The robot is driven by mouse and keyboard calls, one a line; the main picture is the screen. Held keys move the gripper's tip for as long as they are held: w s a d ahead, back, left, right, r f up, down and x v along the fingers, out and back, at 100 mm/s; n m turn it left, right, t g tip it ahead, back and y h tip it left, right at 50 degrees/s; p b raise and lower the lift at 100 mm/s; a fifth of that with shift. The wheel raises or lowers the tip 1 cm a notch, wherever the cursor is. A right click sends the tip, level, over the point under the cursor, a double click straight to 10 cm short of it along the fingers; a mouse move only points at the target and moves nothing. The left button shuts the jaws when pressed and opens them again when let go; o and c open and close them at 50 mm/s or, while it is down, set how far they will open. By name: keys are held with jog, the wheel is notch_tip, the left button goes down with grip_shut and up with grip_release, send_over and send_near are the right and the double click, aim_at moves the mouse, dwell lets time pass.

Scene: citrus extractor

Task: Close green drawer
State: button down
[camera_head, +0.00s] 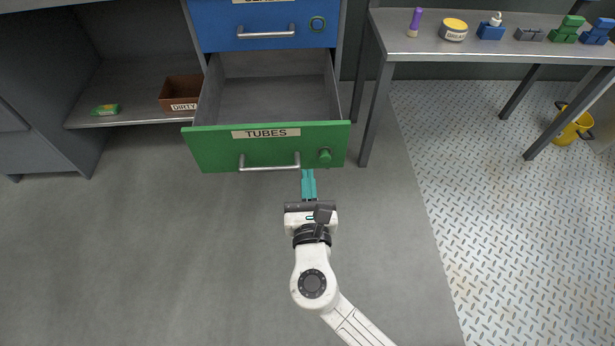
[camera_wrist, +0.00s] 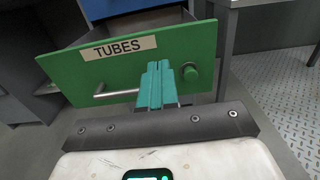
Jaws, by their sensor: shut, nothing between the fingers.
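The green drawer (camera_head: 224,151) labelled TUBES is pulled out of the cabinet, and its grey inside looks empty. Its front has a metal bar handle (camera_head: 269,167) and a round green knob (camera_head: 324,155). The drawer front also shows in the wrist view (camera_wrist: 75,71), with the knob (camera_wrist: 190,73) just right of my fingers. My gripper (camera_head: 308,172) has teal fingers, shut with nothing between them. The fingertips are close to the lower edge of the drawer front, between the handle's right end and the knob. I cannot tell whether they touch it.
A blue drawer (camera_head: 220,32) above is shut. A shelf at left holds a brown DIRTY box (camera_head: 180,93) and a green packet (camera_head: 106,109). A grey table (camera_head: 400,45) at right holds several small items. A yellow bucket (camera_head: 572,127) stands at far right. The floor before the drawer is clear.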

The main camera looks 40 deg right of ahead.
aim_at(305, 130)
jog(key=b+x, duration=0.1)
jog(key=x, duration=1)
jog(key=shift+w+d+b, duration=0.2)
jog(key=shift+b, duration=0.2)
